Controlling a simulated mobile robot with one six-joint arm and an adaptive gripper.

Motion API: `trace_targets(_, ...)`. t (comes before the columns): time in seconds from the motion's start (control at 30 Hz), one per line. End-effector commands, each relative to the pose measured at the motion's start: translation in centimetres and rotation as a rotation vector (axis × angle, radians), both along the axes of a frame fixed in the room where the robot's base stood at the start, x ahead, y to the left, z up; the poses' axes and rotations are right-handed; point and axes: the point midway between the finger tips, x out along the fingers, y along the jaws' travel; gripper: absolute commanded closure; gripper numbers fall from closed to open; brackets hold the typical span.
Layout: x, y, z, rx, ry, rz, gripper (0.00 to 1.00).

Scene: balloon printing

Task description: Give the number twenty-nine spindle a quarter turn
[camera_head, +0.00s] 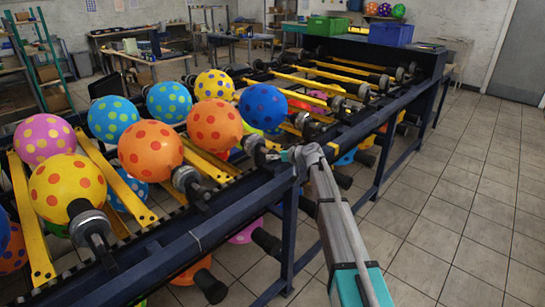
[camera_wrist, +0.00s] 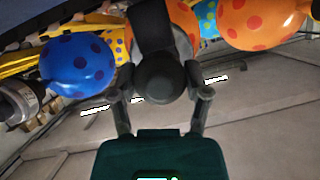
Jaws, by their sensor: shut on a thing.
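My gripper (camera_head: 298,155) is at the near rail of the balloon machine, at the end of my grey arm. In the wrist view my gripper (camera_wrist: 161,93) has one finger on each side of a black spindle end (camera_wrist: 160,76) and is shut on it. The spindle (camera_head: 257,150) lies in line with an orange balloon with red dots (camera_head: 214,125), partly visible behind it in the wrist view. No number on the spindle can be read, so I cannot tell whether it is number twenty-nine. The fingertips are small and partly hidden in the head view.
A blue dotted balloon (camera_head: 263,108) is close beside the held spindle. Other spindles (camera_head: 187,180) stick out along the dark blue rail (camera_head: 180,245), with yellow bars (camera_head: 205,160) between them. A green crate (camera_head: 328,26) and blue crate (camera_head: 391,34) stand at the back. Tiled floor at right is clear.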

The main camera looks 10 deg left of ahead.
Motion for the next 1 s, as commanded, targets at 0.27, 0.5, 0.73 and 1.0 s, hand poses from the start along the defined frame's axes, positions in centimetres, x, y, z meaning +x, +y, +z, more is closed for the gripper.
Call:
trace_targets(0.27,0.03,-0.46,-0.36,0.155,0.209,-0.002,0.86)
trace_targets(0.5,0.04,-0.48,-0.43,0.296,0.39,-0.003,0.86)
trace_targets(0.73,0.04,-0.51,-0.51,0.429,0.561,-0.004,0.86)
trace_targets(1.0,0.05,-0.59,-0.48,0.574,0.745,-0.005,0.86)
